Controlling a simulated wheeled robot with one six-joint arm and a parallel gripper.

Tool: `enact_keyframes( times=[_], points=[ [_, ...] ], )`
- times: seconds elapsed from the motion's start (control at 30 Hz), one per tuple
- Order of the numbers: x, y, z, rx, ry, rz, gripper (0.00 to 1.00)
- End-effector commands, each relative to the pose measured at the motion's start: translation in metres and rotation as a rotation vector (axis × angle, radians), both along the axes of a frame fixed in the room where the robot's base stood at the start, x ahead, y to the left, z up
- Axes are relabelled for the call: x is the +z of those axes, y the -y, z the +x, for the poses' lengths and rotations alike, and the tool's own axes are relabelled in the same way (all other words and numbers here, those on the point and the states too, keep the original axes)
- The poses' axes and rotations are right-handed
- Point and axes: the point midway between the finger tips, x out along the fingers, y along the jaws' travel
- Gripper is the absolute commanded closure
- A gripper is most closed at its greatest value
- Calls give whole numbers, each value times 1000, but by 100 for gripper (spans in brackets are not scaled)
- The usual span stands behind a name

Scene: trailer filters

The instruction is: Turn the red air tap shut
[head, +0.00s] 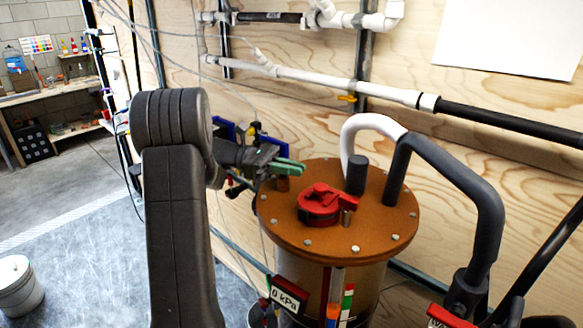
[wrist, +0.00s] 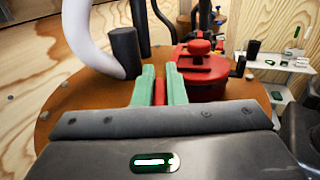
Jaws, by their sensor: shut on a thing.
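The brown round lid (head: 375,235) of an upright vessel carries a red cap (head: 320,204), also to the right in the wrist view (wrist: 197,74). My gripper (head: 290,167) has green fingertips and is at the lid's far left edge, left of the cap. In the wrist view its fingertips (wrist: 159,88) are closed on a narrow red piece (wrist: 159,91), which looks like the red air tap's handle. Most of the tap is hidden by the fingers, so its turn angle cannot be told. A label (head: 287,295) on the vessel reads 0 kPa.
White and black pipes run along the plywood wall behind. A white bucket (head: 18,287) stands on the floor at left.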

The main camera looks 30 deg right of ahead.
Motion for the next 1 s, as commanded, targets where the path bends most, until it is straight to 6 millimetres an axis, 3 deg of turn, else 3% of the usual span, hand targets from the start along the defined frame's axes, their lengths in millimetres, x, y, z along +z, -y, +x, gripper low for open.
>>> enact_keyframes(
  times=[0.03,0.07,0.17,0.67,1.0],
  points=[
    [1,0,0,1,1,-2,100],
    [1,0,0,1,1,-2,85],
    [1,0,0,1,1,-2,67],
    [-1,0,0,15,1,-1,67],
    [-6,3,2,220,2,-1,67]
  ],
)
